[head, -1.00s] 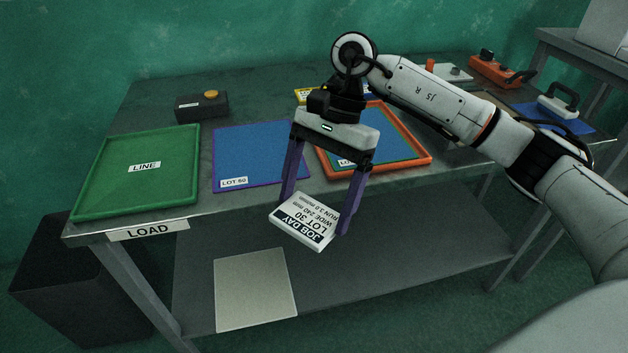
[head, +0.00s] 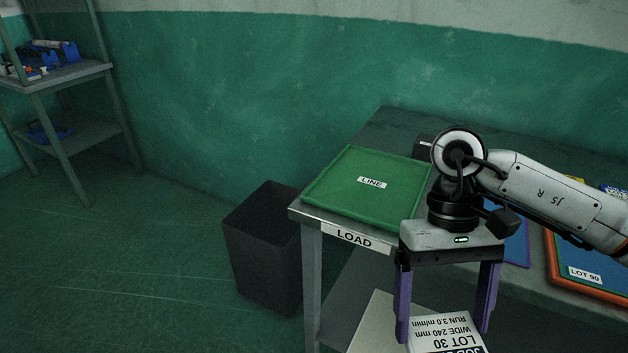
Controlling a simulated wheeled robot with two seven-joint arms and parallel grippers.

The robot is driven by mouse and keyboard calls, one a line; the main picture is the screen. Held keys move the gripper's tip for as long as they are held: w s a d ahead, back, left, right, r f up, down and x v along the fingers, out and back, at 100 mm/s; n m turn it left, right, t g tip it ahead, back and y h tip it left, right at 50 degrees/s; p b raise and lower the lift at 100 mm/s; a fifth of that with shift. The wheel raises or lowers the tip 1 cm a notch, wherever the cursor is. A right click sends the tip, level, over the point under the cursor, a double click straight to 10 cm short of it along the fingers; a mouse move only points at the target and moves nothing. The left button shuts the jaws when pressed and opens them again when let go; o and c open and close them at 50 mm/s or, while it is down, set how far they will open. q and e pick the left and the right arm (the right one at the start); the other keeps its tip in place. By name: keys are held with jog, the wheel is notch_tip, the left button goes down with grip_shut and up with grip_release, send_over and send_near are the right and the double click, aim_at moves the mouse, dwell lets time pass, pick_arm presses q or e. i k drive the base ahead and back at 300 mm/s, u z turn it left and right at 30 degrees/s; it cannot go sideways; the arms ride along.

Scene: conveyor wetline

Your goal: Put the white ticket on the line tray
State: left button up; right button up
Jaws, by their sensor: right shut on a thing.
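The white ticket (head: 445,332) is held between the purple fingers of my right gripper (head: 445,318), in front of the table's front edge. Its printed text reads LOT 30, WIDE 240 mm, RUN 3.0 m/min, and its lower part is cut off by the picture's bottom edge. The green line tray (head: 335,193), with a LINE label, lies on the table's left end, up and to the left of the gripper. The tray looks empty. My left gripper is not in view.
A dark bin (head: 262,245) stands on the floor left of the table. A LOAD label (head: 347,237) is on the table's front edge. A blue mat (head: 517,247) and an orange-rimmed tray (head: 560,272) lie to the right. A shelf rack (head: 70,76) stands far left.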

aim_at(372, 183)
jog(key=u, duration=0.75)
jog(key=k, duration=0.55)
jog(key=z, duration=0.75)
jog(key=i, duration=1.3)
jog(key=u, duration=0.1)
